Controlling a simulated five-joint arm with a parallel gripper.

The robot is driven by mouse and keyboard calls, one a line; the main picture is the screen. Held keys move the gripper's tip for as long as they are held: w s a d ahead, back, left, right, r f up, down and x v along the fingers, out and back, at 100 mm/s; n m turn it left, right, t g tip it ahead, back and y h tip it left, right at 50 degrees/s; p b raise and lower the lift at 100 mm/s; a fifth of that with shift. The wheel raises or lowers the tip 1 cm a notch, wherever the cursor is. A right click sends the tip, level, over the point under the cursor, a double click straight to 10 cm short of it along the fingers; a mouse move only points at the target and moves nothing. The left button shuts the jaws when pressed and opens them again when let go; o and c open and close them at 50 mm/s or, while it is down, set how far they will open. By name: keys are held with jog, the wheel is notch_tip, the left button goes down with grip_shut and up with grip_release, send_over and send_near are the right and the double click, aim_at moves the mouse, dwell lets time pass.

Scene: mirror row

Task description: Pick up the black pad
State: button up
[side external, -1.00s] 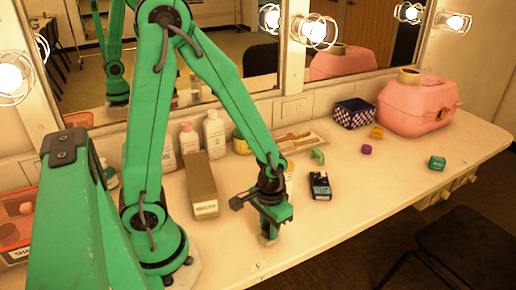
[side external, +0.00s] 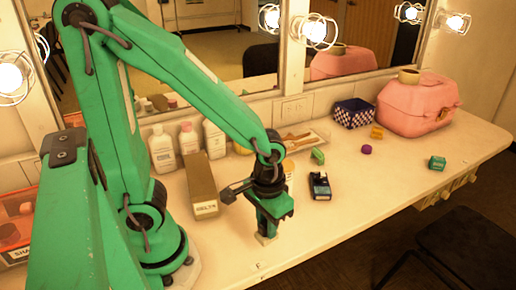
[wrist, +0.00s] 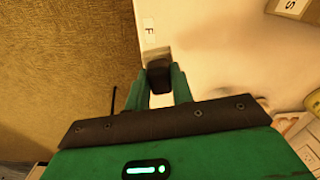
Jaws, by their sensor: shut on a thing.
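My gripper (wrist: 158,88) is shut on the black pad (wrist: 160,75), a small dark block between the two green fingers in the wrist view. In the side view my gripper (side external: 268,228) points down over the front part of the counter, and the pad cannot be made out there. A small pale patch (wrist: 157,52) lies just beyond the pad in the wrist view; I cannot tell what it is. Whether the pad touches the counter is not clear.
A black case (side external: 320,186) lies right of my gripper, and a long brown box (side external: 199,185) stands left. Behind are bottles (side external: 188,139), a patterned bin (side external: 354,113) and a pink case (side external: 418,106). The counter's front edge is close.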

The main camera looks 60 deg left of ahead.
aim_at(262, 235)
jog(key=shift+s+d+r, duration=0.65)
jog(key=shift+d, duration=0.2)
jog(key=shift+s+d+r, duration=0.65)
jog(key=shift+s+d, duration=0.05)
jog(key=shift+d, duration=0.2)
jog(key=shift+s+d+r, duration=0.65)
jog(key=shift+d, duration=0.2)
